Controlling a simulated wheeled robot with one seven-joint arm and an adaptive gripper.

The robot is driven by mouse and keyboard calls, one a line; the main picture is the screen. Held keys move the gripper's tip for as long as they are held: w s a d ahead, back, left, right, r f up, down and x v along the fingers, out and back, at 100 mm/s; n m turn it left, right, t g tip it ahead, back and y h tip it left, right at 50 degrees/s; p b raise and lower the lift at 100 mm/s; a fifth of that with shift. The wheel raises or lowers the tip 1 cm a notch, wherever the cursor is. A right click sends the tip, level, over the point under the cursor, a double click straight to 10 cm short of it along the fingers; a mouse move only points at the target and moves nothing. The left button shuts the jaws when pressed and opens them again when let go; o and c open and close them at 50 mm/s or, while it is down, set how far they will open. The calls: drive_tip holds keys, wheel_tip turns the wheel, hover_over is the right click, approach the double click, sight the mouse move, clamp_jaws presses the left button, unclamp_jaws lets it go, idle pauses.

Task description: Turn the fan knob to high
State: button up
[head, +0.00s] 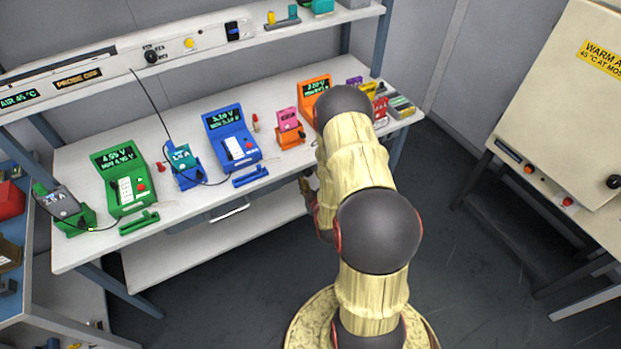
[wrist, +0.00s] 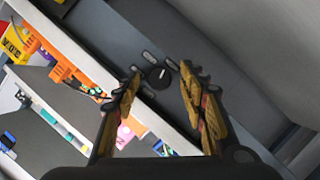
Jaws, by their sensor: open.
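A round dark knob (wrist: 158,79) with a short white pointer line sits on a dark grey panel in the wrist view. Small light marks surround it; I cannot read any label. The pointer leans toward the upper right of the picture. My gripper (wrist: 161,70) is open, with one finger on each side of the knob and visible space between; I cannot tell how far short of the panel the tips are. In the head view my arm hides this knob, and only a little of my gripper (head: 308,188) shows by the bench's front edge.
The white bench (head: 85,235) holds a green meter (head: 122,180), a blue meter (head: 231,140) and an orange meter (head: 316,84). The shelf strip above carries another black knob (head: 150,56) and a yellow button (head: 189,43). A beige warming cabinet (head: 545,110) stands right; open floor lies between.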

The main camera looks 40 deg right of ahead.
drive_tip(key=shift+c, duration=0.2)
clamp_jaws()
idle(0.3)
